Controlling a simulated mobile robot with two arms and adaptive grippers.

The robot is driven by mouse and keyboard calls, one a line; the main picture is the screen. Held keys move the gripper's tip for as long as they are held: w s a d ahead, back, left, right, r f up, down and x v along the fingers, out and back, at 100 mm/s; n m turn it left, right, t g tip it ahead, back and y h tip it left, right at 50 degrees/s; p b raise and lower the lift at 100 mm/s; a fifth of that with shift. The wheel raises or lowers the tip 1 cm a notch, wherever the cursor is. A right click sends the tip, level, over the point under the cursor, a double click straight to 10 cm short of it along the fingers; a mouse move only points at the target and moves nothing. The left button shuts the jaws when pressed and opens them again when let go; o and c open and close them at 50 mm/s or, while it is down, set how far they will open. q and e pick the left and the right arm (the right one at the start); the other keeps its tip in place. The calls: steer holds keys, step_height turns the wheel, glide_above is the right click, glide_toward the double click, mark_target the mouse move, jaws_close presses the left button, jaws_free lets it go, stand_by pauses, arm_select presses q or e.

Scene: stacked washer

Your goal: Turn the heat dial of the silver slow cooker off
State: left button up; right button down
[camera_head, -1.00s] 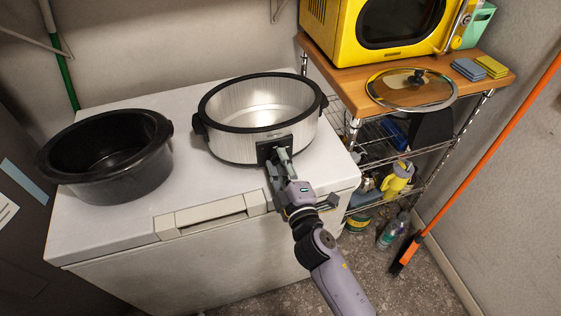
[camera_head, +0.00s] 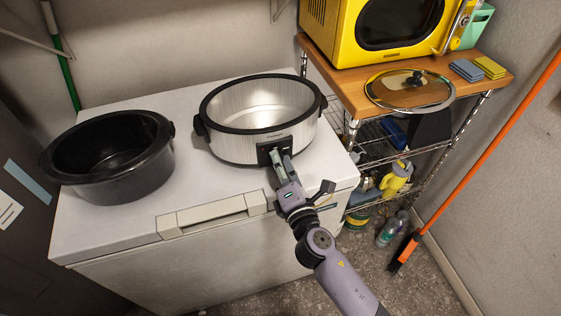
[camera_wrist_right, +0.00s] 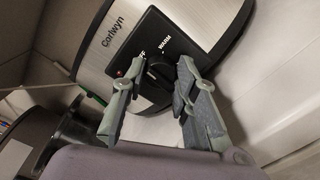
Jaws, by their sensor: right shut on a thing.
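The silver slow cooker (camera_head: 232,145) stands without its lid on the white chest top, its empty inside showing. Its black front panel (camera_head: 266,158) faces me. The dark heat dial (camera_wrist_right: 158,76) sits on this panel, partly hidden by the fingers. My right gripper (camera_head: 280,160) reaches the panel from the front. In the wrist view its fingers (camera_wrist_right: 155,78) are closed on the dial, one on either side. I cannot read the dial's pointer. My left gripper is not in view.
A black pot (camera_head: 108,165) stands on the white chest (camera_head: 205,185) to the left. At the right, a wire rack's wooden top (camera_head: 345,85) holds a yellow microwave (camera_head: 330,35), a glass lid (camera_head: 410,95) and sponges (camera_head: 490,67). An orange-handled broom (camera_head: 480,155) leans by the wall.

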steer(key=shift+f+n, duration=0.15)
steer(key=shift+n, duration=0.35)
steer(key=c, duration=1.2)
jaws_free()
steer(key=shift+c, duration=0.2)
steer(key=v, duration=1.2)
